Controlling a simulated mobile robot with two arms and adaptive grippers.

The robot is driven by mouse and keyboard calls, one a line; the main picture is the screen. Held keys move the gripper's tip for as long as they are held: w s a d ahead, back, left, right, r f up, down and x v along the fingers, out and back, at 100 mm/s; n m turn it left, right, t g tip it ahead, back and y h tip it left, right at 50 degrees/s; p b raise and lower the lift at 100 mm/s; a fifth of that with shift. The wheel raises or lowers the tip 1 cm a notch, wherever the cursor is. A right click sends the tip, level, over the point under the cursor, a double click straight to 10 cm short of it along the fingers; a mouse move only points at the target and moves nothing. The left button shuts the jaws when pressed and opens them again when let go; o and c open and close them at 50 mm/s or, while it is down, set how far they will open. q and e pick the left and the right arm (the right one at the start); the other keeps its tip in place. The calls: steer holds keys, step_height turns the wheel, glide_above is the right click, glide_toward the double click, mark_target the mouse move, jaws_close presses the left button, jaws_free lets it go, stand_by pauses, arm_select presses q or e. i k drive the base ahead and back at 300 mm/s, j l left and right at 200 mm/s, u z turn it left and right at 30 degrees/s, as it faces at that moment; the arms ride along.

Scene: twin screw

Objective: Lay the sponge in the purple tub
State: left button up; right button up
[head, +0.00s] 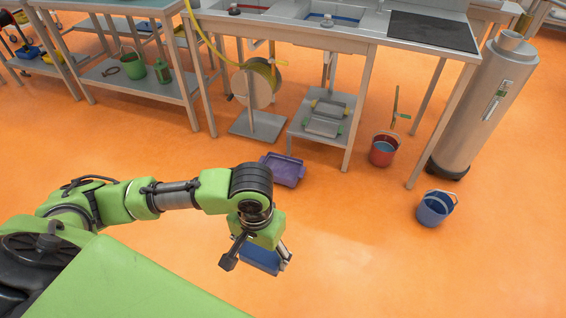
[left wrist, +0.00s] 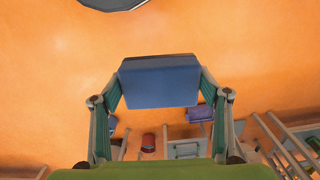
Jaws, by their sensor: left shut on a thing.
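The purple tub (head: 283,169) sits on the orange floor near the steel bench, just beyond my left arm in the head view. It also shows small in the left wrist view (left wrist: 200,113), behind the right finger. My left gripper (head: 262,258) is shut on a blue block-shaped thing, which I take to be the sponge (head: 260,262). In the left wrist view the sponge (left wrist: 160,82) is held between the two fingers, above the floor and apart from the tub. My right gripper is not in view.
A steel bench (head: 300,30) stands at the back, with a hose reel (head: 253,88) and a low shelf (head: 322,128) under it. A red bucket (head: 383,150), a blue bucket (head: 435,208) and a steel cylinder (head: 485,105) stand to the right. The floor (head: 350,240) between is clear.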

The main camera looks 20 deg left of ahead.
mark_target(281, 172)
steer(key=i+j, duration=0.4)
steer(key=i+j+z, duration=0.15)
steer(key=i+j, duration=0.2)
steer(key=j, duration=0.15)
steer(key=i+j, duration=0.4)
steer(key=i+j+z, duration=0.1)
steer(key=i+j, duration=0.25)
steer(key=j, duration=0.25)
